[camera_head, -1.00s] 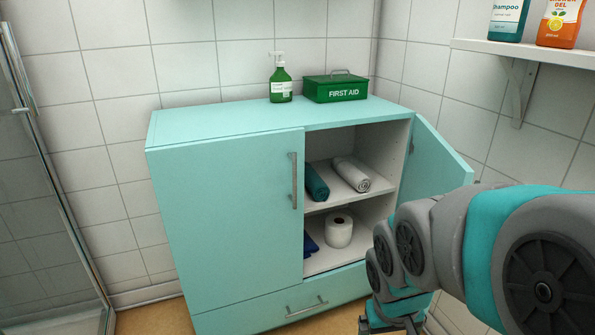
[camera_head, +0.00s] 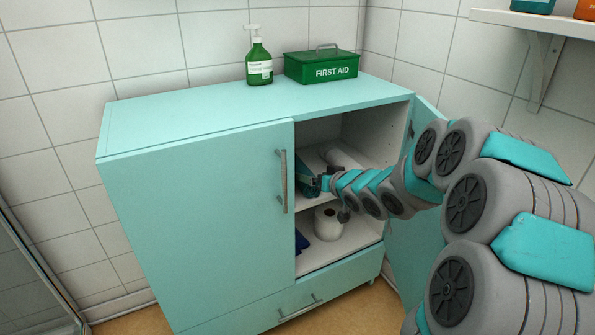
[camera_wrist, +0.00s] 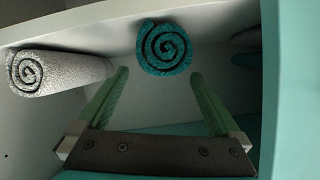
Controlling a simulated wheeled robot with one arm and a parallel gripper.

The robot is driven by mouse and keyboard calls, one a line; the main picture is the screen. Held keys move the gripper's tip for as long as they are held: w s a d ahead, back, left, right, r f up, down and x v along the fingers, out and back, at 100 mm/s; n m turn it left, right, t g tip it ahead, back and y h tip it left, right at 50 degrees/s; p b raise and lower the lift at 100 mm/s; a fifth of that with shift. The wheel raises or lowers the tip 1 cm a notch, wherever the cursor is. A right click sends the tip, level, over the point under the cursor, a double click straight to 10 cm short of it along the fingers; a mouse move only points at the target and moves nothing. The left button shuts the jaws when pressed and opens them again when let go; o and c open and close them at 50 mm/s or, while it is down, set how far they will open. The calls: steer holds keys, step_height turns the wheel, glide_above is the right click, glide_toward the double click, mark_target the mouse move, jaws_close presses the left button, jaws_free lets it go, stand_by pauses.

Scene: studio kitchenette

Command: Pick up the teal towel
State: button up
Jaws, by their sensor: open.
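The teal towel (camera_wrist: 165,48) is rolled up, its spiral end facing me in the wrist view. It lies on the upper shelf of the open cabinet; in the head view the towel (camera_head: 303,171) is partly hidden by my gripper and the cabinet's left door. My gripper (camera_wrist: 160,73) is open and empty. Its two green fingers point toward the towel's end, one toward each side, with the roll beyond the tips. In the head view my gripper (camera_head: 317,184) is at the front of the upper shelf. Whether it touches the towel cannot be seen.
A rolled white towel (camera_wrist: 55,72) lies beside the teal one. The left cabinet door (camera_head: 200,215) is shut; the right door (camera_head: 428,112) stands open.

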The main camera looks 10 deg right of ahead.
mark_target(300, 167)
steer(key=shift+x, duration=3.6)
steer(key=shift+s+a, duration=0.1)
steer(key=shift+c, duration=0.4)
steer(key=c, duration=1.1)
steer(key=shift+c, duration=0.2)
